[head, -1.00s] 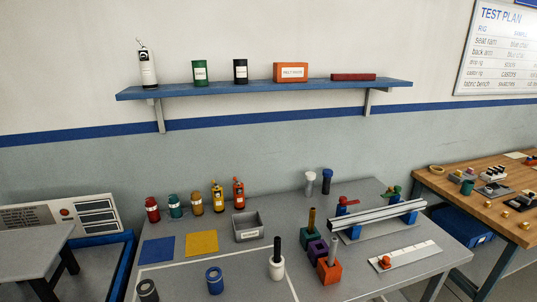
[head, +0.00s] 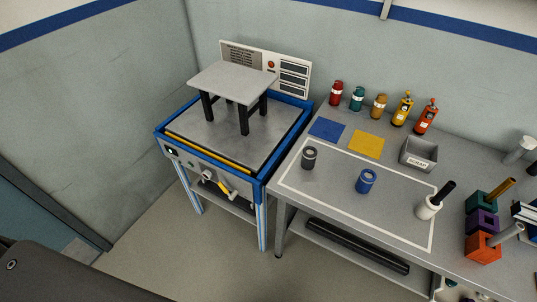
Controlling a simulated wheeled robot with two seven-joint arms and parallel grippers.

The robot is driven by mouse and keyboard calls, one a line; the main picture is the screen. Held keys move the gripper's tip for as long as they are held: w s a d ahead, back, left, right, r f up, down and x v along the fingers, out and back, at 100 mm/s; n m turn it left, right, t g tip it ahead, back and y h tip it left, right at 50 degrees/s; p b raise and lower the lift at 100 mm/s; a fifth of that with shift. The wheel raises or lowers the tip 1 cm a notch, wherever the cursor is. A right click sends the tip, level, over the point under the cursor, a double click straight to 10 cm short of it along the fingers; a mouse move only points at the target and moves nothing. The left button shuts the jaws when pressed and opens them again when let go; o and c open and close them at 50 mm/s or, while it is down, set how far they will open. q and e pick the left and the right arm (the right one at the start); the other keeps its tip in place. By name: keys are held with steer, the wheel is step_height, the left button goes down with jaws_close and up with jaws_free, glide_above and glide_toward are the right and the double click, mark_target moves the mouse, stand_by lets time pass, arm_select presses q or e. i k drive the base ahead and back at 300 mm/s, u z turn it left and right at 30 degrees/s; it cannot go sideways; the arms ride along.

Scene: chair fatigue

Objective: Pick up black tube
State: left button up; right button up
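A short dark grey to black tube (head: 309,157) with an open top stands upright on the grey bench, inside a white outlined area at its left. A blue tube (head: 366,181) of similar shape stands to its right. A long black bar (head: 355,245) lies on the shelf under the bench. Neither of my grippers shows in the head view.
A blue-framed test rig (head: 262,185) with a small grey table (head: 233,82) stands left of the bench. Blue (head: 327,128) and yellow (head: 366,144) squares, several bottles and a grey bin (head: 418,155) lie behind the tubes. Coloured blocks (head: 483,248) stand at right. Floor in front is clear.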

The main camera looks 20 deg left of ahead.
mark_target(309, 157)
steer(key=u, duration=2.95)
steer(key=k, duration=1.7)
steer(key=z, duration=2.1)
